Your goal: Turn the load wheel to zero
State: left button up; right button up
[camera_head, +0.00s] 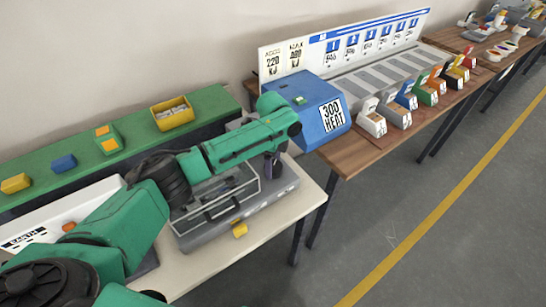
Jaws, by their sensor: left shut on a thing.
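A grey machine (232,210) with a framed lid and a dark handle stands on the pale table. My left arm reaches across it from the lower left. My left gripper (272,168) points down at the machine's right end, shut on a small dark part that looks like the load wheel. The fingers and arm mostly hide that part, and no scale or mark on it can be read. My right gripper is out of view.
A blue box (309,118) marked "300 HEAT" stands just right of my left wrist. A green shelf (216,101) with a yellow bin (173,113) runs behind. Several coloured holders line the wooden table (352,158).

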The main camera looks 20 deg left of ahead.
pick_arm(q)
jog(key=n+p, duration=0.2)
jog(key=n, duration=0.1)
jog(key=shift+r+p, duration=0.3)
jog(key=n+p, duration=0.2)
jog(key=shift+n, duration=0.3)
jog(key=n+p, duration=0.2)
jog(key=n, duration=0.1)
jog(key=shift+d+f, duration=0.1)
jog(key=shift+n+p, duration=0.45)
jog(key=shift+n, duration=0.75)
jog(key=shift+w, duration=0.1)
jog(key=o, duration=1.3)
jog(key=shift+f, duration=0.1)
